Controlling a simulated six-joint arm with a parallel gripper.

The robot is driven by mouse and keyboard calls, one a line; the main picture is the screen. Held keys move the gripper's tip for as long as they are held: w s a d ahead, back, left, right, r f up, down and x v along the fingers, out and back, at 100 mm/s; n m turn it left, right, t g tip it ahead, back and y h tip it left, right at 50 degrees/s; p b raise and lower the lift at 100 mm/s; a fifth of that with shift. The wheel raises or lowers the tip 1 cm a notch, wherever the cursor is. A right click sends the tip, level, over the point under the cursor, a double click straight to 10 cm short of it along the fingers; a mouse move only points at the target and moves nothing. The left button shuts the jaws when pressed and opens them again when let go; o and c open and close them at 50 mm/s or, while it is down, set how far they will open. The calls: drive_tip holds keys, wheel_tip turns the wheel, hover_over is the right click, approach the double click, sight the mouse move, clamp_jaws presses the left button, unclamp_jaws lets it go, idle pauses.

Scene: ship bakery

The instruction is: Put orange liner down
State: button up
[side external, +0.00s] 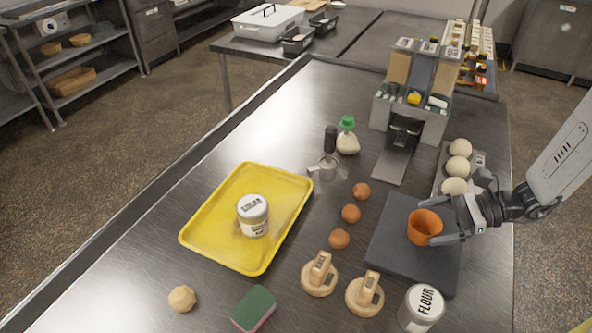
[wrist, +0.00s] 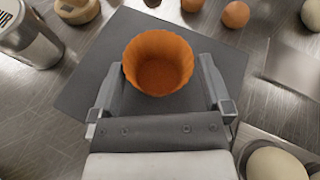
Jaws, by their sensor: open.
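The orange liner (side external: 424,227) is a fluted cup standing upright on a dark grey mat (side external: 388,254) at the right of the steel table. My gripper (side external: 447,222) is beside it, with its fingers reaching around the liner. The liner looks empty inside. Its underside is hidden, but it appears to rest on the mat (wrist: 98,70).
A flour tin (side external: 421,308) and two wooden stamps (side external: 320,277) stand in front of the mat. Several pale eggs (side external: 459,147) sit behind it. Brown balls (side external: 351,214) lie to its left. A yellow tray (side external: 205,222) holds a white tin (side external: 253,215).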

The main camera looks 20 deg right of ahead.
drive_tip(key=shift+v, duration=5)
drive_tip(key=shift+a, duration=0.1)
